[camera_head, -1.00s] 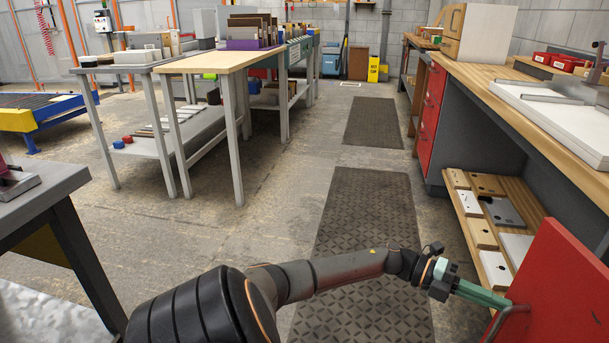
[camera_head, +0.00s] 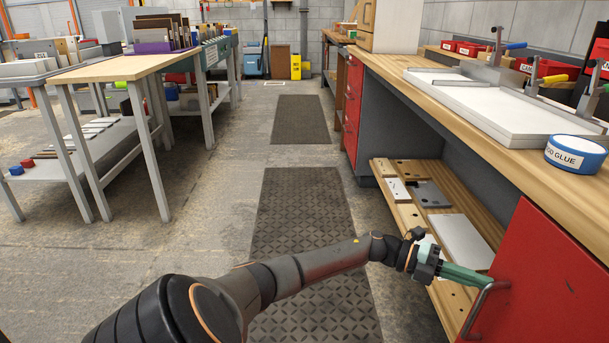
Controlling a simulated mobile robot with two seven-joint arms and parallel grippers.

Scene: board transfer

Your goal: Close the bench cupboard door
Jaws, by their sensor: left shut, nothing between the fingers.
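The bench cupboard door (camera_head: 545,282) is a red panel at the lower right, standing open beside the bench. Its grey bar handle (camera_head: 474,312) is on the near left part of the panel. My left gripper (camera_head: 488,282) has green fingers that are shut with nothing between them. Its tips are at the top of the handle, against or very close to the door; I cannot tell whether they touch. The open cupboard shows a wooden shelf (camera_head: 387,171) with wood blocks and grey and white plates. My right gripper is not in view.
The wooden bench top (camera_head: 440,95) runs along the right, holding a white board (camera_head: 490,108) in a fixture and a blue glue tub (camera_head: 575,153). Red drawers (camera_head: 352,108) are beyond the opening. Dark floor mats (camera_head: 300,205) lie in the aisle, which is clear. Another table (camera_head: 105,68) stands left.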

